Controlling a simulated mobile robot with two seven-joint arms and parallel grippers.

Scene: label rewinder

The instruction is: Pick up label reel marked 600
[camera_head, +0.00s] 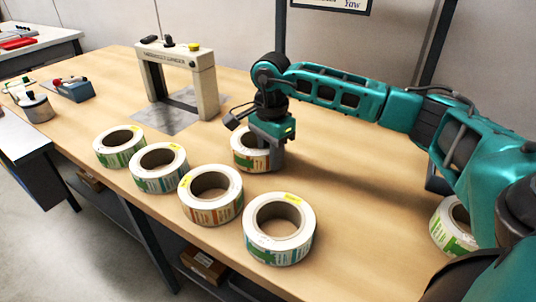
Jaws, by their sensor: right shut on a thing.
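Several label reels lie on the wooden table, and the numbers on them are too small to read. My right gripper (271,150) points down and is shut on a white reel with orange print (241,160), which looks to be on or close to the table. The gripper hides part of that reel. Another reel (441,232) is partly hidden by my right arm. My left gripper is not in view.
The table (345,235) has free room to the right of the front reels. A beige arch-shaped machine (207,85) stands behind the reels on a grey plate. A blue device (73,90) and a grey pot (38,109) are at the left.

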